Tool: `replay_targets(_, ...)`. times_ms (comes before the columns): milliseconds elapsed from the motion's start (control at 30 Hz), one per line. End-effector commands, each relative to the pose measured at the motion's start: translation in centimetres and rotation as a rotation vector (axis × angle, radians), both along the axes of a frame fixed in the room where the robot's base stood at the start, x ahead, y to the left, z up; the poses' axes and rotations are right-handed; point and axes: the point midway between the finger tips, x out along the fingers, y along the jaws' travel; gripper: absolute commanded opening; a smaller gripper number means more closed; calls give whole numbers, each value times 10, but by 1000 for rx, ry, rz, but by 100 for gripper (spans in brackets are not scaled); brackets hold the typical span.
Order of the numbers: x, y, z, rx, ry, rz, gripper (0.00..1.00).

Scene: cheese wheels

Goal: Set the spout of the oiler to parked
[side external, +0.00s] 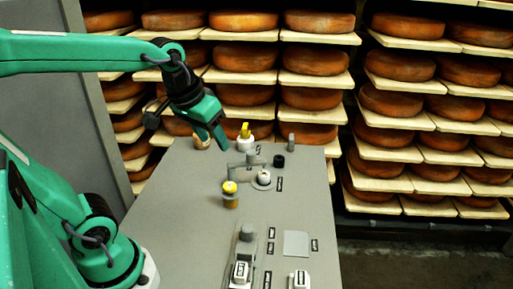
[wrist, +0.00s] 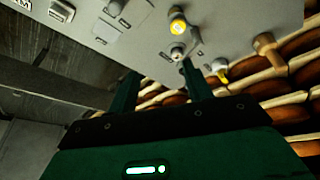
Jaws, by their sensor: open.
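A white fitting with a yellow upright piece (side external: 245,131) stands near the panel's far edge; it also shows in the wrist view (wrist: 220,69). A yellow-topped cup (side external: 230,190) stands nearer, and also appears in the wrist view (wrist: 178,23). Beside it is a white-topped post (side external: 264,177) by a thin grey bent bar. I cannot tell for sure which of these is the oiler or its spout; the labels are too small to read. My gripper (side external: 218,138) is open and empty, above the far left of the panel, left of the white fitting. Its two fingers show in the wrist view (wrist: 160,82).
The grey panel (side external: 185,225) also carries a black knob (side external: 279,161), a grey peg (side external: 291,141), a grey lever (side external: 246,233) and white switches (side external: 299,280) in front. A wooden knob (wrist: 268,48) stands at the far left. Cheese shelves (side external: 410,100) rise behind.

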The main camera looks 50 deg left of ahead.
Motion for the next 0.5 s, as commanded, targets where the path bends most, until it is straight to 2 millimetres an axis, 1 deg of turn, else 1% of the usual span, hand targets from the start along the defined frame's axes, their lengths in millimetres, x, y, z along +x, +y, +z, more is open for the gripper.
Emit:
replay_targets(33,9,3,-1,-8,19,27,50)
replay_targets(267,47,17,-4,-44,92,153,50)
replay_targets(500,87,34,-17,-76,166,286,50)
